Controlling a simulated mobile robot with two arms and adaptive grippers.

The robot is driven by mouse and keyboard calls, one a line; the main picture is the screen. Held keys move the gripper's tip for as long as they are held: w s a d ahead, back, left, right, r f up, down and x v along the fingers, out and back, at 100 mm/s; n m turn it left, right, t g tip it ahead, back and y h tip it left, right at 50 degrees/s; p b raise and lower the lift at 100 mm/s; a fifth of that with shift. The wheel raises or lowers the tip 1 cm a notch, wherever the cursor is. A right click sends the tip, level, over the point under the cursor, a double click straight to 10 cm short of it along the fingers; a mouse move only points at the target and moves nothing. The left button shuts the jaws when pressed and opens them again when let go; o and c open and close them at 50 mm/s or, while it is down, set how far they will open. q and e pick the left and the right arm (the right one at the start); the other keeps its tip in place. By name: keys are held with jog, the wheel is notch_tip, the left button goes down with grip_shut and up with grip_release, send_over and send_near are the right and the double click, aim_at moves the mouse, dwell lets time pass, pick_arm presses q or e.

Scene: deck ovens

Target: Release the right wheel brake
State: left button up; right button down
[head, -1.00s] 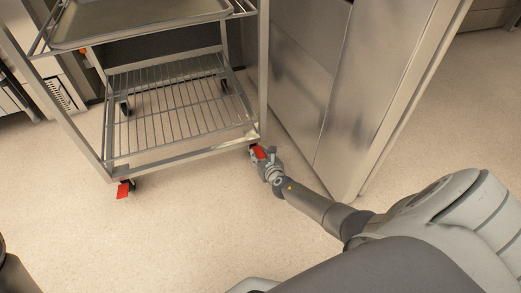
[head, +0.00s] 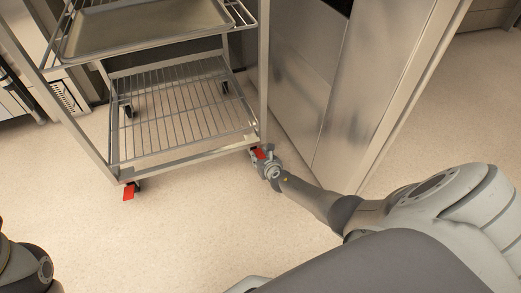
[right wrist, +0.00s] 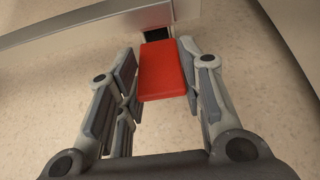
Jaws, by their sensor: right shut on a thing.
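The right wheel brake is a red pedal (head: 259,153) at the rack's front right caster in the head view. In the right wrist view the red pedal (right wrist: 165,70) lies between my right gripper's fingers, one finger on each side. My right gripper (head: 264,157) is shut on this pedal, low by the floor. The caster wheel behind it is mostly hidden. The left wheel brake, another red pedal (head: 129,193), hangs at the front left caster. The wheeled rack (head: 185,152) stands upright. My left gripper is not in view.
A metal tray (head: 90,52) lies on the rack's upper shelf. The floor in front of the rack is clear.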

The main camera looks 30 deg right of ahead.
jog(key=c, duration=1)
grip_release()
jog(key=shift+o, duration=0.2)
jog(key=shift+s, duration=0.1)
jog(key=s+a, duration=0.3)
jog(key=s, duration=0.9)
jog(key=shift+s+r, duration=0.25)
jog(key=shift+r, duration=0.05)
